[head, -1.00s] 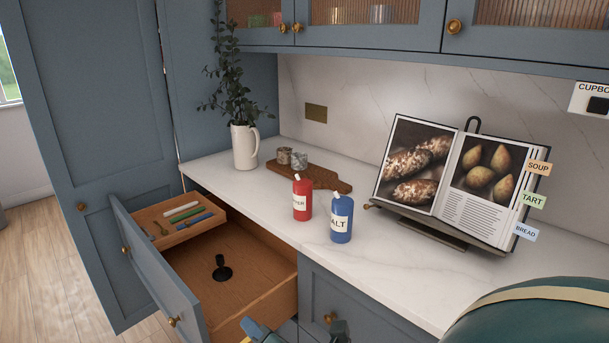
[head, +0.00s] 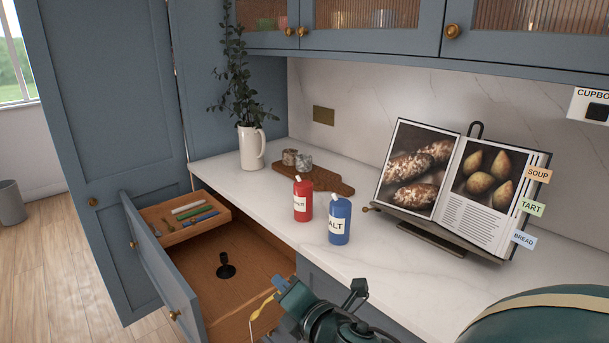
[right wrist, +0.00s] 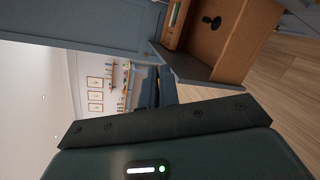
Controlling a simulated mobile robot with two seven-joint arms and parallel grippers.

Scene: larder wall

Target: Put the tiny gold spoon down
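The tiny gold spoon (head: 260,312) hangs at the tip of my right gripper (head: 283,290), over the front right part of the open drawer. The fingers look closed on it; part of it is hidden by them. In the right wrist view a small yellow piece of the spoon (right wrist: 158,82) shows by the dark fingers. The open drawer (head: 232,311) has a bare wooden floor and holds a black knobbed object (head: 225,265). A raised wooden tray (head: 192,232) at its back left holds several slim coloured utensils. My left gripper is not in view.
On the white counter (head: 400,268) stand a red bottle (head: 302,202), a blue SALT bottle (head: 339,222), a white jug with leaves (head: 251,148), a wooden board with jars (head: 325,180) and an open cookbook (head: 435,190). The drawer floor has free room around the black object.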

